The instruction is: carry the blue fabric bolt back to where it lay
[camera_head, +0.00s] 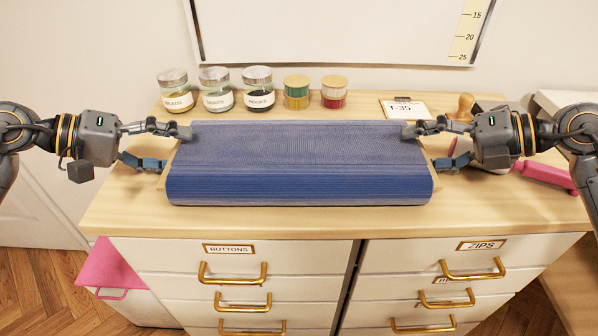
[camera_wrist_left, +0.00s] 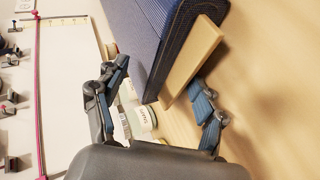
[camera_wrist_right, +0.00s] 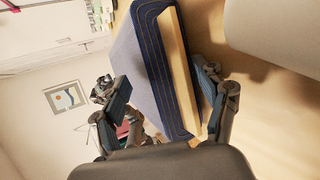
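The blue fabric bolt (camera_head: 300,160), wound on a pale wooden board, lies lengthwise across the wooden counter top (camera_head: 250,220) of the drawer cabinet. My left gripper (camera_head: 172,148) is at its left end with fingers spread. In the left wrist view the board end (camera_wrist_left: 193,62) shows between the fingers, with a gap to one finger. My right gripper (camera_head: 427,148) is at the right end, also spread. In the right wrist view the board end (camera_wrist_right: 178,70) and the bolt's layered edge lie between the fingers. The bolt's underside is hidden.
Several jars stand behind the bolt, including the beads jar (camera_head: 175,92) and the hooks jar (camera_head: 258,88). A T-35 clipboard (camera_head: 405,108) and a wooden-handled stamp (camera_head: 464,106) are behind right. A pink object (camera_head: 545,176) lies at right. A counter strip in front is clear.

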